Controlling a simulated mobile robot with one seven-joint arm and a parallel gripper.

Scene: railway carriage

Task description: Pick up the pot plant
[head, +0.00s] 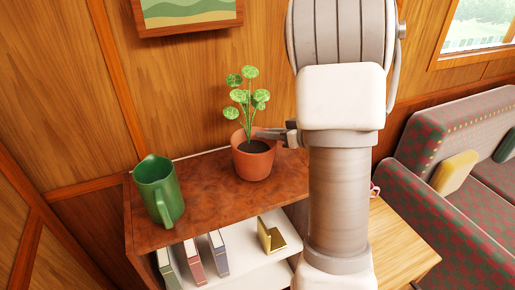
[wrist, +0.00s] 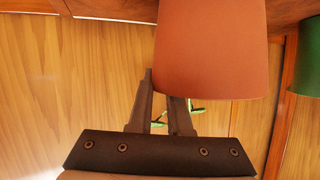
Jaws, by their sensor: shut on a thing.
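The pot plant (head: 254,160) is a terracotta pot with dark soil and round green leaves. It stands upright at the wooden cabinet top (head: 207,208), near the wall. My gripper (head: 272,134) reaches in from the right and is shut on the pot's rim at its back right. In the wrist view, which is upside down, the pot (wrist: 211,50) fills the upper middle. One finger of my gripper (wrist: 160,98) shows beside the pot and the other's tip goes behind its rim. I cannot tell whether the pot's base touches the cabinet top.
Several books (head: 193,262) and a gold bookend (head: 270,237) are on the shelf below. A framed picture (head: 188,14) hangs above. A checked seat (head: 440,200) is at right.

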